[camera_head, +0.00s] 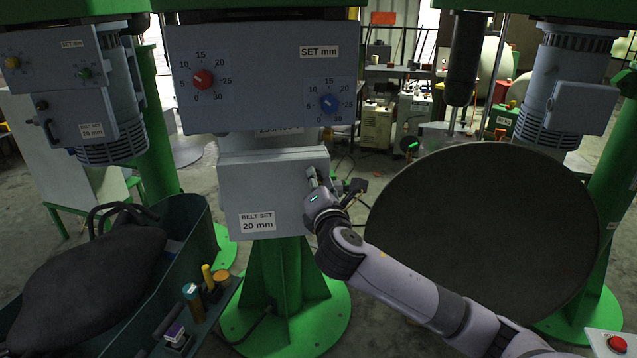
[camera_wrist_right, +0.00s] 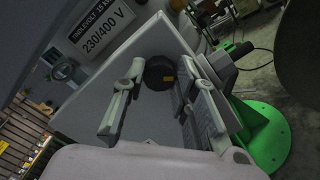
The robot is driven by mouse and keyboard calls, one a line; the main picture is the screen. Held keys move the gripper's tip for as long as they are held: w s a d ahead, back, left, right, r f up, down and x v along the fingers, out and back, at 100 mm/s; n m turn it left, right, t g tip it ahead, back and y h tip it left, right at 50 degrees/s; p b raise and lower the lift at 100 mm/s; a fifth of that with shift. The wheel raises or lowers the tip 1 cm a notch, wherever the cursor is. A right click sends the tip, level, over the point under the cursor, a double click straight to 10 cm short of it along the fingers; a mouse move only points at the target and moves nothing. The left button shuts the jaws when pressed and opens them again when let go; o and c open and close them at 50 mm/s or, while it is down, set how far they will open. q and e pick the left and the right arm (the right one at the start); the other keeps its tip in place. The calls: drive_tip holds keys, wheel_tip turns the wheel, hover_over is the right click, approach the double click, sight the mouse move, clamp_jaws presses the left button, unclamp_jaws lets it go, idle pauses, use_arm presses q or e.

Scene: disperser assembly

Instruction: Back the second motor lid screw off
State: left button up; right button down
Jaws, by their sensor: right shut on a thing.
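My right gripper (camera_head: 313,178) is at the right side of the grey box (camera_head: 262,183) labelled "BELT SET 20 mm". In the right wrist view, the gripper (camera_wrist_right: 162,72) has its two fingers on either side of a round black knob-like piece (camera_wrist_right: 160,70) with a small yellow mark, and is shut on it. The knob lies against the grey box face (camera_wrist_right: 150,118). I cannot tell from the marks whether it is the second motor lid screw. The knob is hidden in the head view. My left gripper is not in view.
The control panel (camera_head: 262,68) with red and blue dials is above the box. A large dark round disc (camera_head: 480,240) stands to the right of my arm. A dark bin (camera_head: 180,235) holding a black sack (camera_head: 85,285) is at lower left, beside small tools.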

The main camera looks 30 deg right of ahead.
drive_tip(key=shift+a+f, duration=0.1)
drive_tip(key=shift+f, duration=0.1)
drive_tip(key=c, duration=1.3)
unclamp_jaws()
drive_tip(key=shift+r, duration=0.1)
drive_tip(key=v, duration=1.2)
